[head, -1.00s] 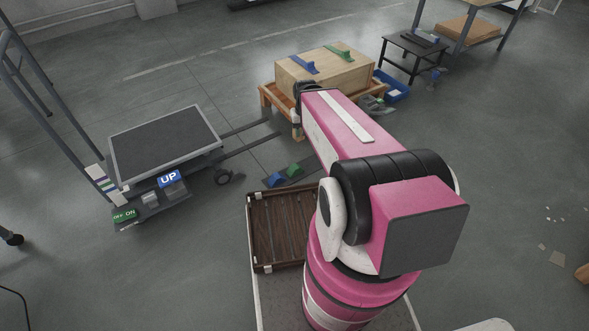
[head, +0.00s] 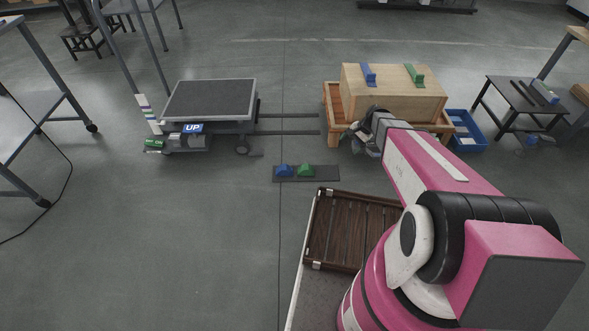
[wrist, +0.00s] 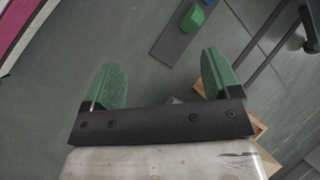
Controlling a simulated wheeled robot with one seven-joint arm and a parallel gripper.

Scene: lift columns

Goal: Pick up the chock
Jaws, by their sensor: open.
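A blue chock (head: 284,170) and a green chock (head: 306,170) sit side by side on a dark strip (head: 326,173) on the floor. The green chock (wrist: 195,18) shows at the top of the wrist view, and the blue one (wrist: 209,2) is cut by the edge. My gripper is apart from both. In the head view its fingers are hard to make out.
A lift cart (head: 210,100) with an "UP" sign (head: 192,128) stands left, its two bars reaching toward the crate's wooden stand (head: 333,118). A slatted brown tray (head: 340,225) is in front. A blue bin (head: 467,132) stands right of the crate. Floor left of the tray is clear.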

